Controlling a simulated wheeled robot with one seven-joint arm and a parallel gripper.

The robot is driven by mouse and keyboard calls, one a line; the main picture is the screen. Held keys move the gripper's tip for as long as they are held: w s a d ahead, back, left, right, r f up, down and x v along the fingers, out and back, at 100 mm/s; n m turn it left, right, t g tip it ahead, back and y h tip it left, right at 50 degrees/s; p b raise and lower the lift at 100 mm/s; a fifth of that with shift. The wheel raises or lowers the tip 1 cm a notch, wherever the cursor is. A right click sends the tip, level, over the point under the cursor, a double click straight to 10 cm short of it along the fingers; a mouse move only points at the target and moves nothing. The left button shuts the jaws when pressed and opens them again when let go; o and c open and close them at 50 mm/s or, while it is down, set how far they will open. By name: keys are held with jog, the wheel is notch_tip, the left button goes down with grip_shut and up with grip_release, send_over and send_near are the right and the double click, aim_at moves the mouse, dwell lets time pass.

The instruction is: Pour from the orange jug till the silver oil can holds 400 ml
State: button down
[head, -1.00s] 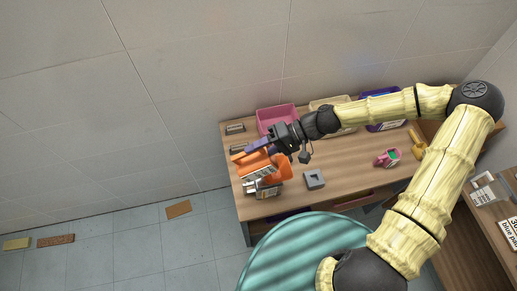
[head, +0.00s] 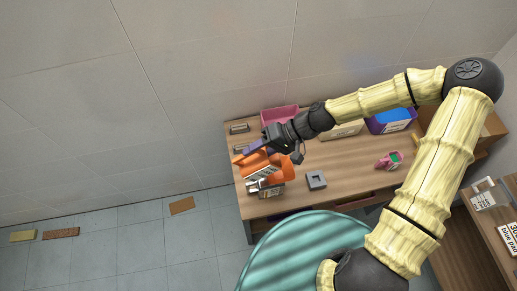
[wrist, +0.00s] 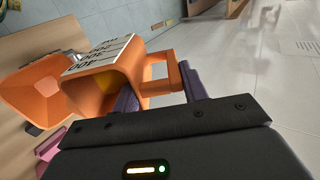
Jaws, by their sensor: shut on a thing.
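The orange jug (head: 257,166) is tilted over the left end of the workbench; it carries a white panel with black volume marks. In the wrist view the jug (wrist: 140,87) shows its open mouth, with some yellow inside. My gripper (wrist: 160,88) is shut on its handle, purple fingers either side. An orange funnel-like piece (wrist: 40,92) is close by the jug's mouth. The silver oil can (head: 270,189) stands below the jug, partly hidden; only a bit shows in the wrist view. Its fill level and any stream cannot be seen.
A grey block (head: 316,180) sits right of the can. A pink scoop-like item (head: 388,161) lies to the right. The bench middle is mostly clear.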

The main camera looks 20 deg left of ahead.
aim_at(247, 162)
jog(key=shift+s+a+r, duration=0.1)
jog(key=shift+s+a, duration=0.05)
jog(key=shift+s, duration=0.15)
jog(key=shift+s+a+h+p, duration=0.1)
jog(key=shift+a+h+p, duration=0.1)
jog(key=shift+h+p, duration=0.25)
jog(key=shift+s+a+f+t+h+p, duration=0.2)
jog(key=shift+s+a+t+h+p, duration=0.15)
jog(key=shift+a+t+h, duration=0.45)
jog(key=shift+d+f+h, duration=0.1)
jog(key=shift+d+h, duration=0.1)
jog(key=shift+h, duration=0.05)
jog(key=shift+s+a+f+t+h, duration=0.15)
jog(key=shift+a+f+t+h, duration=0.15)
jog(key=shift+f+t+h, duration=0.5)
jog(key=shift+s+a+f+t+h, duration=0.1)
jog(key=shift+a+f+t+h, duration=0.3)
jog(key=shift+h, duration=0.7)
jog(key=shift+d, duration=0.2)
jog(key=shift+f+t+h+p, duration=0.4)
jog(key=shift+f+t+h, duration=0.4)
jog(key=shift+f+h, duration=0.35)
jog(key=shift+w, duration=0.1)
dwell(0.3)
